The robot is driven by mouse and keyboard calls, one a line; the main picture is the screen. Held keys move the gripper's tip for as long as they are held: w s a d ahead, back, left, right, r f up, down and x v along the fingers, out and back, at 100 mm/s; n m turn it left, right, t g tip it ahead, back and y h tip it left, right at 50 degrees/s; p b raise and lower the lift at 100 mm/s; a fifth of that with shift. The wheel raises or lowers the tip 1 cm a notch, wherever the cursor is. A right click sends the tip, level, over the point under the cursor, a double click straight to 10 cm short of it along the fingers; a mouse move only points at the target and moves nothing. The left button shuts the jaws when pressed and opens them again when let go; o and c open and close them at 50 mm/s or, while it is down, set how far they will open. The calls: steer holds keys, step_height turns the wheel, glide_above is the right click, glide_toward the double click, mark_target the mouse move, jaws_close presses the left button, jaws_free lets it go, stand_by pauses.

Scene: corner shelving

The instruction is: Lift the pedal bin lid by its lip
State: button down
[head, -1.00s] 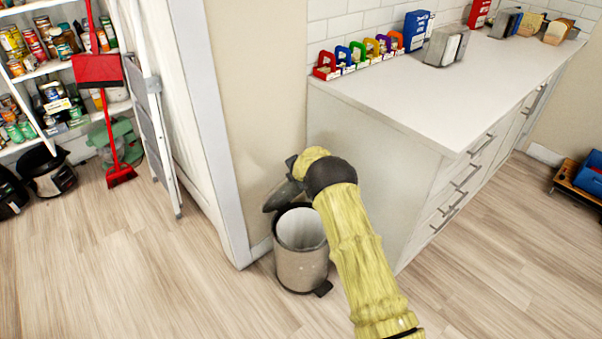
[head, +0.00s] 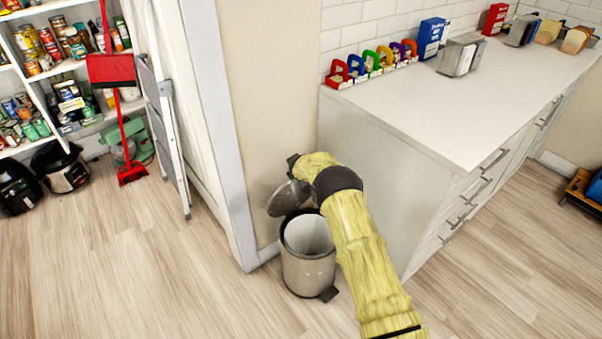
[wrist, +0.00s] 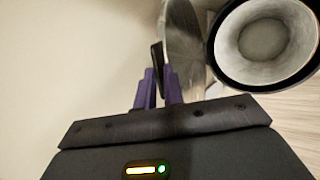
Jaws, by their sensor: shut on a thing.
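The pedal bin (head: 308,270) stands on the floor in the corner between the wall and the white cabinet. Its mouth is uncovered, and the pale inside shows in the wrist view (wrist: 264,40). The bin lid (head: 287,199) is raised and tilted up behind the opening, on the wall side; it also shows edge-on in the wrist view (wrist: 184,42). My gripper (wrist: 157,84) is shut on the dark lip of the lid, between its purple fingers. In the head view my arm hides most of the gripper. The bin's pedal (head: 329,293) is at the front right.
The cabinet (head: 362,190) stands close on the right of my arm, and the beige wall (head: 268,120) is close behind the lid. A folded step ladder (head: 165,130) and a red broom (head: 131,172) stand at left. Open floor lies in front.

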steer(key=shift+a, duration=0.15)
steer(key=c, duration=1.6)
jaws_free()
steer(key=v, duration=1.7)
steer(key=shift+s+r+b, duration=0.1)
steer(key=shift+r+b, duration=0.1)
steer(key=shift+b, duration=0.2)
